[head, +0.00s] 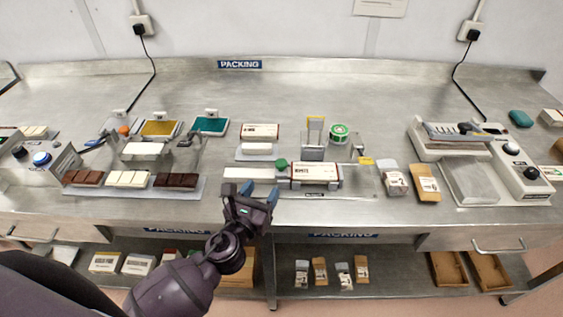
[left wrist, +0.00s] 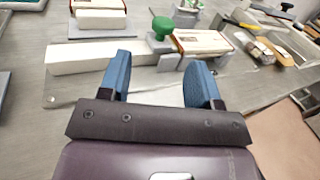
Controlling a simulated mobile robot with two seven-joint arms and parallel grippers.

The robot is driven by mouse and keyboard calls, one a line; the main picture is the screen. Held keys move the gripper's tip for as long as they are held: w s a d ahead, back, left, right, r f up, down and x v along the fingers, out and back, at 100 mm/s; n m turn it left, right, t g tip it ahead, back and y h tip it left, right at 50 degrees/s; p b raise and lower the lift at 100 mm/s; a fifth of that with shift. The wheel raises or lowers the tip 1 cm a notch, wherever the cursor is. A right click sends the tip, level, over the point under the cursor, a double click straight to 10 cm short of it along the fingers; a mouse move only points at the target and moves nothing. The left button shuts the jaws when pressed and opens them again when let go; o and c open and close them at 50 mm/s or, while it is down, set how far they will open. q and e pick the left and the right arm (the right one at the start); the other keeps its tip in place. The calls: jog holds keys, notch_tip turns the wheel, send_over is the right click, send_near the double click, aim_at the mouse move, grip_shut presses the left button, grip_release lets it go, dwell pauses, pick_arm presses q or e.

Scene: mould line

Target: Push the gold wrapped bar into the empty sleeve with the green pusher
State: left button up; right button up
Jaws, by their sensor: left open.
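The green pusher (head: 281,165) has a round green knob on a grey block and stands at the left end of a printed sleeve (head: 316,171). The sleeve is white with dark red edges and lies in a metal fixture; I cannot see into its end. A long plain white block (head: 245,173) lies left of the pusher. I cannot make out a gold wrapped bar. My left gripper (head: 250,191) is open and empty, just in front of the white block and left of the knob. In the left wrist view the knob (left wrist: 162,28) shows beyond and between the blue fingertips (left wrist: 160,66).
Behind stand another printed box (head: 260,131), a yellow-topped stand (head: 313,140) and a green roll (head: 339,133). Chocolate bars (head: 127,179) lie on a tray at left. Packets (head: 395,180) and a sealing machine (head: 465,150) are at right. The bench's back is clear.

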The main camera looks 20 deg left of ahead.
aim_at(279, 167)
pick_arm(q)
jog(key=shift+w+d+m+h, duration=0.2)
jog(key=shift+m+h, duration=0.1)
jog(key=shift+m, duration=0.1)
jog(key=shift+w, duration=0.2)
jog(key=w, duration=0.6)
jog(key=w+d, duration=0.1)
jog(key=w, duration=0.3)
jog(key=shift+d, duration=0.1)
grip_shut()
